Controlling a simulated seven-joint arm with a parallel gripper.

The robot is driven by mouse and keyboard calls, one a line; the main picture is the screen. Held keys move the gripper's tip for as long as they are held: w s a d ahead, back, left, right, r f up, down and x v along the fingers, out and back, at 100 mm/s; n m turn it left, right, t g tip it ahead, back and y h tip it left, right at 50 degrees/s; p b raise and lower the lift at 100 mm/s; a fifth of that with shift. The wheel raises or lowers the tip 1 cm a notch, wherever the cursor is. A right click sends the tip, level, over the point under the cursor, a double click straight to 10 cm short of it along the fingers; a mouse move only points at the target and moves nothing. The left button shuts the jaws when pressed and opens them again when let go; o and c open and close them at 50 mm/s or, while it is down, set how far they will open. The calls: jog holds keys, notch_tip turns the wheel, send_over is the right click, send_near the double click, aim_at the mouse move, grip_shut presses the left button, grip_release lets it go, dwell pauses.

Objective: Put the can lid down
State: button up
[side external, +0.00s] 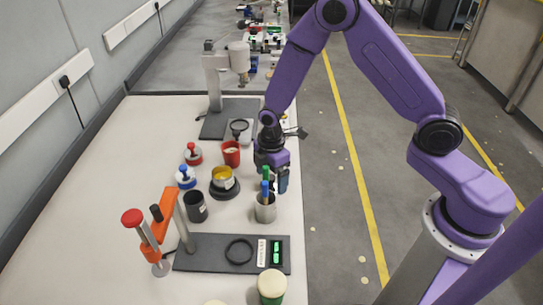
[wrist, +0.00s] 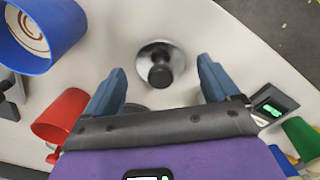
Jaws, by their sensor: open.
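A silver round can lid with a black knob (wrist: 161,58) lies knob up on the white table in the wrist view. My gripper (wrist: 162,78) is open, with one blue-grey finger on each side of the knob in the picture and neither seen touching it. In the side view my gripper (side external: 281,181) is low over the table's right edge, and I cannot make out this lid there. An open can with a yellow inside (side external: 223,176) stands on a dark round base, left of my gripper.
The wrist view also shows a blue cup (wrist: 50,52).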

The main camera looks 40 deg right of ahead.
aim_at(271, 177)
notch_tip(271, 177, up, 11)
jog(key=s+d+r+m, duration=0.1)
jog(key=s+r, duration=0.2)
jog(key=s, duration=0.6)
jog(key=s+d+r+m, duration=0.1)
jog(key=s+d+r, duration=0.1)
jog(key=s, duration=0.7)
jog(key=s+d+r+m, duration=0.2)
jog(key=s+r, duration=0.2)
jog(key=s, duration=0.5)
jog(key=shift+d+r, duration=0.2)
jog(key=shift+d, duration=0.05)
